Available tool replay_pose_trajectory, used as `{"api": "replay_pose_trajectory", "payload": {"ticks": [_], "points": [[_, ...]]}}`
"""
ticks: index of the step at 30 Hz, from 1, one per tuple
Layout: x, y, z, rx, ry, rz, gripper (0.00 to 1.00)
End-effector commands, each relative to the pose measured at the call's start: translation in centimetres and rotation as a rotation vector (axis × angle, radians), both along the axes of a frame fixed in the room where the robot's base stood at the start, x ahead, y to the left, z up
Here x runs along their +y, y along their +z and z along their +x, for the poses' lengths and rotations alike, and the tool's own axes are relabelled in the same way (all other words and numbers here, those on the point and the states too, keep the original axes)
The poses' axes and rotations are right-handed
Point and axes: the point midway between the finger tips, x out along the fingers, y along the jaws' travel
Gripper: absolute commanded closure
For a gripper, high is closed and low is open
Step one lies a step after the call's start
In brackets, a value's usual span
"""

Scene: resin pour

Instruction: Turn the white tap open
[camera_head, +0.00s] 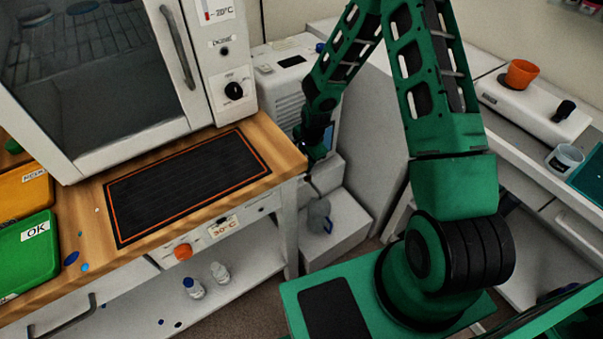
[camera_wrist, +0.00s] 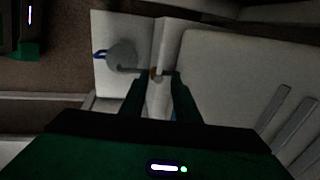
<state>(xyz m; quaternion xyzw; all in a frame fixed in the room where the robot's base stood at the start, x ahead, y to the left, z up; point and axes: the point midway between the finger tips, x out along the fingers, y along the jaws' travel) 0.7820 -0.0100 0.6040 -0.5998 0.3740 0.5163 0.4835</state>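I cannot clearly make out a white tap in either view. In the head view my gripper (camera_head: 316,158) is at the front of the white machine (camera_head: 287,95), at its right side, and partly hides it. In the wrist view my gripper (camera_wrist: 158,78) is open, its two dark fingers apart. A small brownish-orange spot (camera_wrist: 156,73) shows between the fingertips, with a short dark bar beside it; I cannot tell if either belongs to the tap.
The vessel stands on a white box (camera_head: 345,232) below my gripper. A wooden bench (camera_head: 275,138) with a black mat and an oven (camera_head: 100,80) is at left.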

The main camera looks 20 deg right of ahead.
Motion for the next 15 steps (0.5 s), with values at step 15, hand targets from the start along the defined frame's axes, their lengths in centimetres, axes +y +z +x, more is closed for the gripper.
{"api": "replay_pose_trajectory", "payload": {"ticks": [15], "points": [[0.4, -6.7, 1.3, 0.001, 0.001, 0.0, 0.71]]}}
